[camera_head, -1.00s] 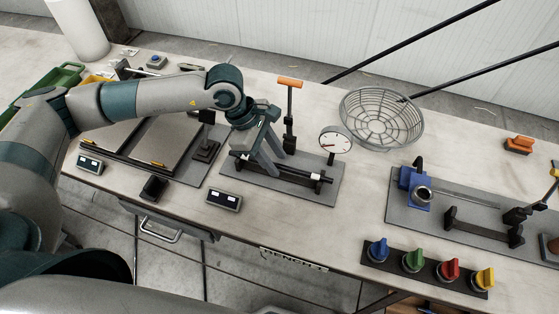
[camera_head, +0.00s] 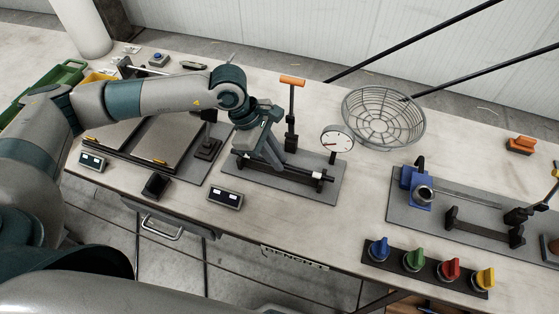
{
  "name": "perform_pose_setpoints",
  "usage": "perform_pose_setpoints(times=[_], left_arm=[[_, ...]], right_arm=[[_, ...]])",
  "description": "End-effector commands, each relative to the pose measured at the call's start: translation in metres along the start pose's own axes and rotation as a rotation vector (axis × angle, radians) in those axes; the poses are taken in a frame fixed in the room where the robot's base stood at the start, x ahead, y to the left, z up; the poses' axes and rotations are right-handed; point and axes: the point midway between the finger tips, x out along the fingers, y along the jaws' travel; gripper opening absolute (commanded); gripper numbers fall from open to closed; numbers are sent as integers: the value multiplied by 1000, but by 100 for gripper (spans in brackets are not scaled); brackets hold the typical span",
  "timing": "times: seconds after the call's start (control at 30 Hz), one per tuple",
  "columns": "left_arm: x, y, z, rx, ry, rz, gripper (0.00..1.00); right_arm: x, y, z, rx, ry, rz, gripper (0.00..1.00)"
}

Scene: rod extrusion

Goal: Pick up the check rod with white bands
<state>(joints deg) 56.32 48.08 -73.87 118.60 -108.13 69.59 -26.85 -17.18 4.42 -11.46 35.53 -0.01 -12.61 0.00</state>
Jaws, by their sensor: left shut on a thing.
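The check rod (camera_head: 302,172) is dark, with a white band showing near its right end. It lies across the black supports of a fixture on a grey plate (camera_head: 320,195) in the middle of the bench. My left gripper (camera_head: 272,160) comes down from above and is shut on the rod, left of its middle. The fingers hide part of the rod there. The rod still appears to rest at its supports; I cannot tell any gap. My right gripper is not in view.
A dial gauge (camera_head: 337,141) and an orange-handled lever (camera_head: 291,100) stand close beside my left gripper. A wire basket (camera_head: 384,118) is behind to the right. A blue clamp fixture (camera_head: 417,188) and several coloured knobs (camera_head: 413,261) are farther right.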

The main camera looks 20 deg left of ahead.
Motion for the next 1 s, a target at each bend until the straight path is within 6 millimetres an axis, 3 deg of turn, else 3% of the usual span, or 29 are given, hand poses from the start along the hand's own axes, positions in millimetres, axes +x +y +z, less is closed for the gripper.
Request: perform_pose_setpoints(times=[0.27, 0.5, 1.0], left_arm=[[-7, 1, 3, 0, 0, 1, 0], [-35, 4, 15, 5, -1, 5, 0], [-65, -58, 100, 8, -2, 2, 0]], right_arm=[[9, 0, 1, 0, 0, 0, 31], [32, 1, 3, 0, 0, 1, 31], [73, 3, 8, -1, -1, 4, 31]])
